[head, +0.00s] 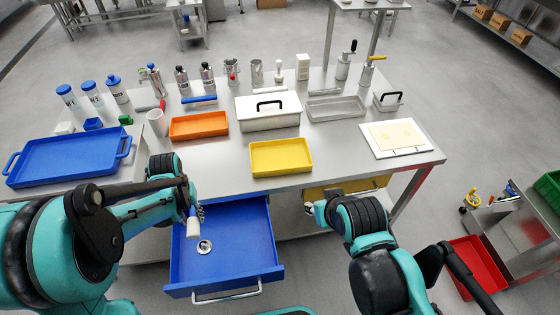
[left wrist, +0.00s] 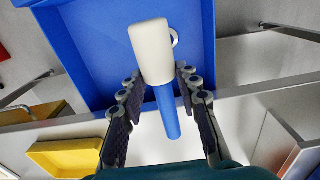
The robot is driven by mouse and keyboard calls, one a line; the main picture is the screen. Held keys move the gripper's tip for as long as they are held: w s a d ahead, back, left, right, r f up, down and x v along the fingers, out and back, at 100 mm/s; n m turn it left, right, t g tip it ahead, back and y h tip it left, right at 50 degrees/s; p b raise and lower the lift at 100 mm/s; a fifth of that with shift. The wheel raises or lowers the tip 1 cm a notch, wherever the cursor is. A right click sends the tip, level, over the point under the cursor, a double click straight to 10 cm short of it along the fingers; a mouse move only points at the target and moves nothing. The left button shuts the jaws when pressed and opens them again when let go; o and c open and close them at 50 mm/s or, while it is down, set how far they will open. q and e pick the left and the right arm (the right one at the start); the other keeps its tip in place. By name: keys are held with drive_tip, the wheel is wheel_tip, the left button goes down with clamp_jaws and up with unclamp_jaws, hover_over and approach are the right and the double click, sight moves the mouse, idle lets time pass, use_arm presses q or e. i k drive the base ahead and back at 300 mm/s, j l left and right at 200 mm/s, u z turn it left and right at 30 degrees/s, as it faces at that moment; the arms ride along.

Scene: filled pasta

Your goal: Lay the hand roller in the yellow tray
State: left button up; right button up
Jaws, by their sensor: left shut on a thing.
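The hand roller, with a white roller head (head: 191,226) and a blue handle (left wrist: 167,112), is in my left gripper (head: 197,212). The gripper is shut on it and holds it above the open blue drawer, with the white head toward the drawer in the left wrist view. The yellow tray (head: 280,157) is empty and lies near the front edge of the steel table, to the right of and beyond the left gripper. It also shows at lower left in the left wrist view (left wrist: 65,157). My right gripper (head: 313,208) is in front of the table; its fingers are too small to judge.
The open blue drawer (head: 245,240) holds a round metal piece (head: 204,247). An orange tray (head: 199,125), a white lidded box (head: 267,119) and a grey tray (head: 336,108) stand behind the yellow tray. A blue tray (head: 70,160) is at left. Bare tabletop lies around the yellow tray.

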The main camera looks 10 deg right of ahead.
sight(274, 154)
drive_tip(key=l, duration=1.1)
drive_tip(key=i+l, duration=0.25)
drive_tip(key=i, duration=0.15)
drive_tip(key=i+l, duration=0.25)
drive_tip(key=i, duration=0.15)
drive_tip(key=i+u, duration=0.05)
